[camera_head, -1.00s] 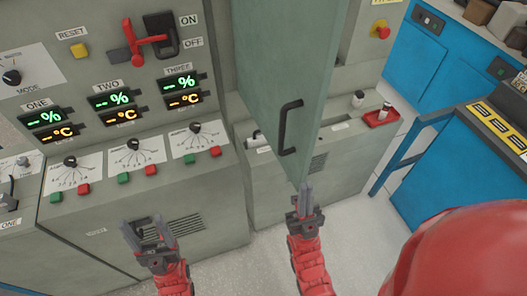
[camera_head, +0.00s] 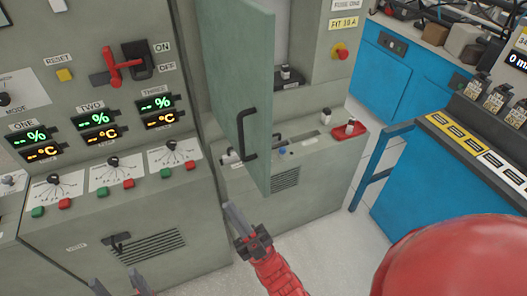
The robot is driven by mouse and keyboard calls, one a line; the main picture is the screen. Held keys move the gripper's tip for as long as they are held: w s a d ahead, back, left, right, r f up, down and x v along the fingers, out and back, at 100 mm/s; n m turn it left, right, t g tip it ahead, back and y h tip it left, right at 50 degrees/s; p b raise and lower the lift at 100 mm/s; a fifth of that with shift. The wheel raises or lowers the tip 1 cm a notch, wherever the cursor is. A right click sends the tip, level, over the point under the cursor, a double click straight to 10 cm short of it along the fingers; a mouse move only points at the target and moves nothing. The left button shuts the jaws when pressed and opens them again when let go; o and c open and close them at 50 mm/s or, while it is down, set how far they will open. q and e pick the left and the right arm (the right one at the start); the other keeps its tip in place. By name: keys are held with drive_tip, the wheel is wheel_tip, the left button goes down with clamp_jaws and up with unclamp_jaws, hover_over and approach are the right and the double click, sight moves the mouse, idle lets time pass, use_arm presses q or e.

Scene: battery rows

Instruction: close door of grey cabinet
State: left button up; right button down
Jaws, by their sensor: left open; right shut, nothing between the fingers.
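The grey-green cabinet door (camera_head: 240,85) stands open, swung out toward me from the grey cabinet (camera_head: 318,90). Its black handle (camera_head: 243,135) is near the lower part of the free edge. My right gripper (camera_head: 232,212) is shut and empty, just below the door's lower edge and apart from the handle. My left gripper (camera_head: 118,287) is open at the bottom edge of the view, mostly cut off, in front of the control panel's lower front.
The control panel (camera_head: 100,155) with knobs and buttons is left of the door. A ledge with a red tray (camera_head: 350,130) and small cylinders lies behind the door. A blue workbench (camera_head: 430,190) stands at the right. The floor (camera_head: 325,255) between is clear.

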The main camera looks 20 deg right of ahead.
drive_tip(key=w+a+f+n+g+h+p, duration=0.1)
drive_tip(key=w+a+f+n+g+h, duration=0.6)
drive_tip(key=w+a+f, duration=0.6)
drive_tip(key=m+g+h+p, duration=0.45)
drive_tip(key=m+h, duration=0.55)
drive_tip(key=h, duration=1.1)
approach(254, 138)
drive_tip(key=shift+t, duration=0.25)
drive_tip(key=x, duration=0.4)
drive_tip(key=shift+d+p, duration=0.2)
drive_tip(key=shift+p, duration=0.15)
drive_tip(key=shift+w+d+f, duration=0.15)
drive_tip(key=shift+w+d, duration=0.25)
drive_tip(key=shift+w, duration=0.2)
